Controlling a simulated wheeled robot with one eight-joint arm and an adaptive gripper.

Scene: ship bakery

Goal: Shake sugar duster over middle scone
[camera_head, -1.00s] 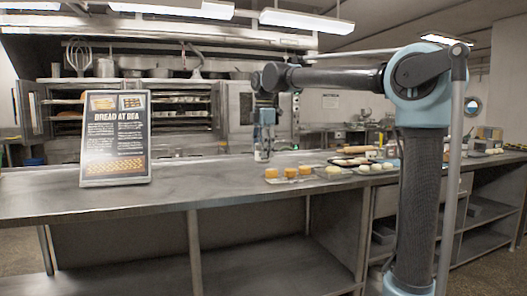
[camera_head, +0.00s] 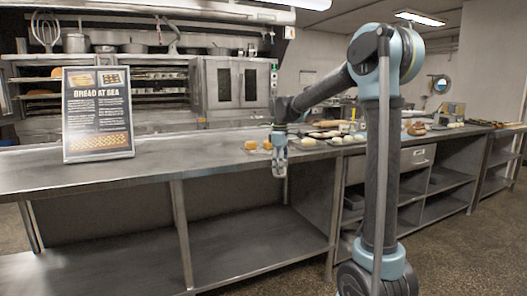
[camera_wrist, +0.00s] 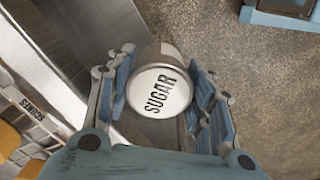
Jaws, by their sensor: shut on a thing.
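My gripper (camera_head: 280,151) is shut on the sugar duster (camera_head: 280,170), which hangs in front of the counter's front edge in the head view. In the wrist view, the duster's round white lid marked SUGAR (camera_wrist: 160,92) faces the camera between the two fingers of my gripper (camera_wrist: 165,72). Orange-yellow scones (camera_head: 251,145) sit on the counter just left of and behind my gripper; two show clearly, and the arm hides that spot's right side. In the wrist view, a scone (camera_wrist: 9,138) shows at the left edge, near a SCONES label (camera_wrist: 36,109).
The steel counter (camera_head: 190,163) runs across the view, with open shelves below. A BREAD AT SEA sign (camera_head: 97,115) stands on its left part. Pale baked goods (camera_head: 308,142) lie right of the scones. Bare floor (camera_wrist: 265,110) shows below the duster at right.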

